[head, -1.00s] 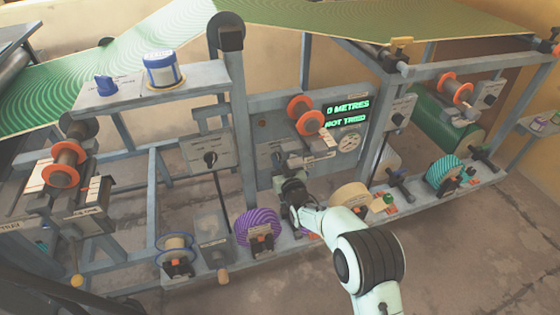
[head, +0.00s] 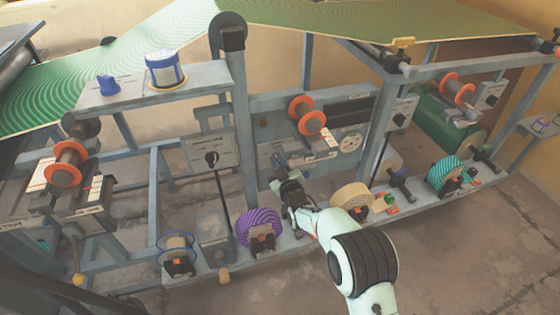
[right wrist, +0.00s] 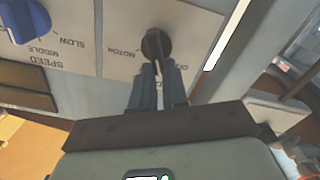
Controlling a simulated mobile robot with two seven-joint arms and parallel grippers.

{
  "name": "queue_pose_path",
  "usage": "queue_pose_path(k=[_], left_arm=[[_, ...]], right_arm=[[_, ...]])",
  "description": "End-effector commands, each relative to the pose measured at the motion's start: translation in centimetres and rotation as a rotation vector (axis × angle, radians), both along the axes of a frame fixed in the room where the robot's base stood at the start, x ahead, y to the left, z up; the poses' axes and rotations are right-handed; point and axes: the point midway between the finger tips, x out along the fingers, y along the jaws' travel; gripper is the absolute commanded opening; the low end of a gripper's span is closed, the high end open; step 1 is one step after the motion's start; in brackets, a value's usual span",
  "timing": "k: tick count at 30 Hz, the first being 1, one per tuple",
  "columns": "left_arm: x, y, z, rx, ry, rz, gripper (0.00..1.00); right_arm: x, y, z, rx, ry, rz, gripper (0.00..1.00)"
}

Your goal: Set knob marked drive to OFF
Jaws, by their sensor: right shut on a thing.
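A black knob (right wrist: 155,44) on a pale panel (right wrist: 115,30) shows in the right wrist view. Beside it I read "MOTION" on the left and the partly hidden start of a word like "OFF" on the right. No "drive" marking is readable. My right gripper (right wrist: 158,78) has its two fingers shut on this knob from below in that view. In the head view my right gripper (head: 279,160) is at the panel of the middle frame, and its fingers hide the knob. The display (head: 347,112) above it is dark. My left gripper is not in view.
A purple roll (head: 258,230) and a cream roll (head: 350,197) stand near my right forearm. A grey post (head: 241,130) rises left of the gripper.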

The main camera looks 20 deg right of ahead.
Motion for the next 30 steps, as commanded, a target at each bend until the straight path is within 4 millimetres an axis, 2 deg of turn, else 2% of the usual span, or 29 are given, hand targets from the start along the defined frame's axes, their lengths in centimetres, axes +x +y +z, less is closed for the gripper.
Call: queue_pose_path(k=[15,30], left_arm=[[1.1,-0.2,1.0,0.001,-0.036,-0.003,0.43],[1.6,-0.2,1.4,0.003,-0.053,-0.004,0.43]], right_arm=[[0.0,0.8,-0.6,-0.443,-0.015,0.001,0.00],[0.0,0.9,-0.9,-0.615,-0.019,0.000,0.00]])
